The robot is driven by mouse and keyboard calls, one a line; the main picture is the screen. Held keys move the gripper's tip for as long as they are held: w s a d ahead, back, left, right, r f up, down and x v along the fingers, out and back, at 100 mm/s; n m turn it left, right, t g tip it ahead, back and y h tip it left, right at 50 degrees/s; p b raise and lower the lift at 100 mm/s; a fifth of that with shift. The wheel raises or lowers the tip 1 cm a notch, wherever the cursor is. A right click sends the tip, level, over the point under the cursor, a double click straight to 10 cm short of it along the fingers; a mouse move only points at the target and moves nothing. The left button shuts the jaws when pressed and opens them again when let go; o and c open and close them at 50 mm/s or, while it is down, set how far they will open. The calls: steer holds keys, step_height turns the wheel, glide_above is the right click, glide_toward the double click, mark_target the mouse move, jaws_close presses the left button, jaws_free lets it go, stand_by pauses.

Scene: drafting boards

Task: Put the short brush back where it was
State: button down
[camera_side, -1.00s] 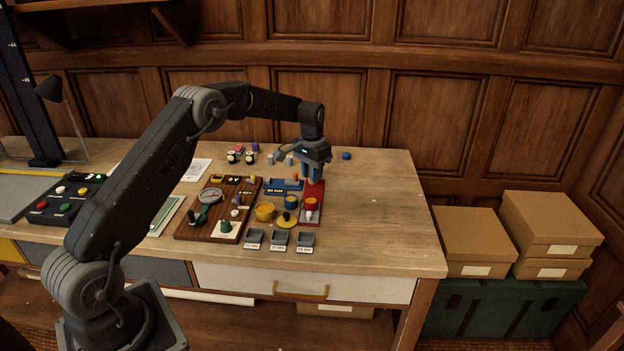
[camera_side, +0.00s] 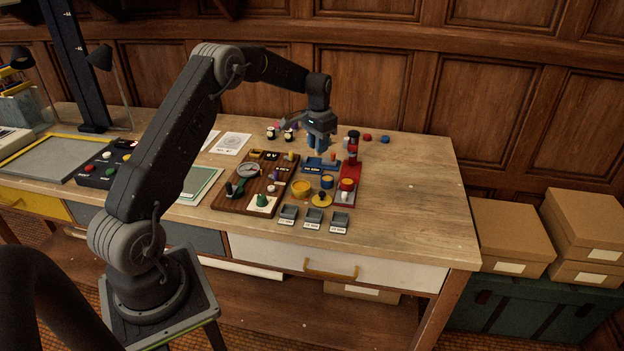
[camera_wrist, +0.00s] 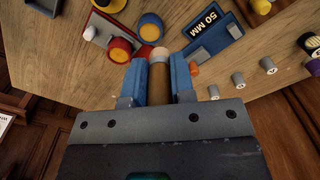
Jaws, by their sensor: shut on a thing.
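My gripper (camera_side: 319,148) is above the bench, left of the red stand. In the wrist view its two blue fingers (camera_wrist: 158,82) are shut on the short brush (camera_wrist: 158,80), which has a brown body, a grey band and a pale tip. The brush is too small to make out in the side view. Below the gripper is a blue block (camera_side: 318,166) marked 50 MM, also in the wrist view (camera_wrist: 203,45). A red cup (camera_side: 347,185) stands on the red stand's base. A blue cup (camera_side: 327,182) with yellow inside and a yellow cup (camera_side: 302,189) stand left of it.
The red stand's dark-topped post (camera_side: 353,147) rises close right of my gripper. Three grey trays (camera_side: 313,217) line the front. A wooden panel (camera_side: 232,200) with a dial lies left. Several small pegs (camera_wrist: 238,80) stand behind. The bench's right side (camera_side: 415,200) is clear.

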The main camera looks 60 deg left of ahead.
steer(key=s+a, duration=1)
steer(key=s, duration=0.2)
steer(key=shift+n, duration=0.3)
steer(key=w+d+f, duration=0.1)
steer(key=w+f, duration=0.1)
steer(key=w, duration=0.1)
steer(key=w+d+f, duration=0.2)
steer(key=w, duration=0.1)
steer(key=w+d+f, duration=0.2)
steer(key=w+f, duration=0.1)
steer(key=shift+w+d, duration=0.2)
steer(key=shift+w, duration=0.1)
steer(key=shift+f, duration=1.9)
steer(key=shift+f, duration=0.1)
steer(key=c, duration=1)
jaws_free()
steer(key=shift+o, duration=0.2)
